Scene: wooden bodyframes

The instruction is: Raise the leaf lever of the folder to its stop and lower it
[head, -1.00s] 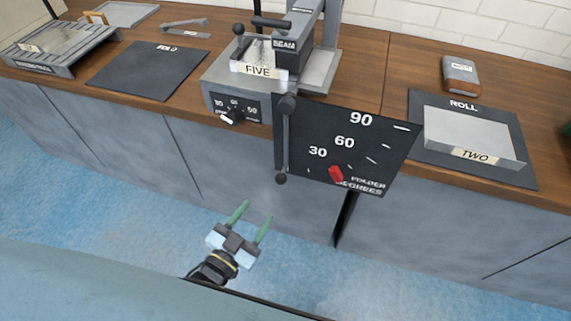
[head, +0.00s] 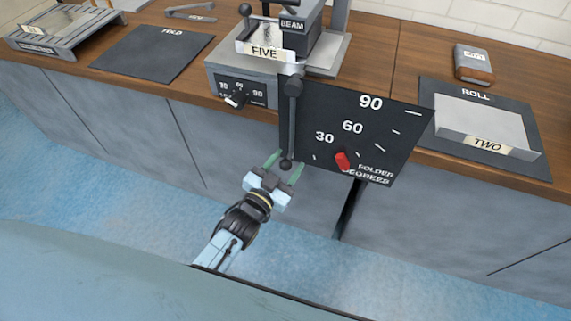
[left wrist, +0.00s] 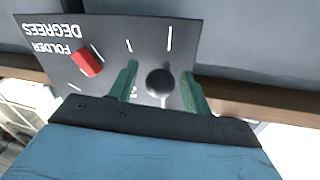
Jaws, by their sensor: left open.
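The folder stands at the counter edge, with a black degree plate (head: 388,130) hanging in front. The leaf lever (head: 291,125) is a dark rod hanging straight down from a pivot, with a round ball knob (head: 286,164) at its lower end. A red pointer (head: 342,161) sits low on the plate, below the 30 and 60 marks. My left gripper (head: 285,167) is open, its green fingers on either side of the knob. In the left wrist view, the knob (left wrist: 160,83) lies between the open fingers, with a gap on each side. My right gripper is not in view.
A sheet-metal piece labelled FIVE (head: 265,51) lies in the folder under the beam. A small angle dial (head: 240,92) is on its front. A FOLD mat (head: 153,53) is to the left. A TWO piece (head: 485,130) rests on the ROLL mat (head: 520,168) at right.

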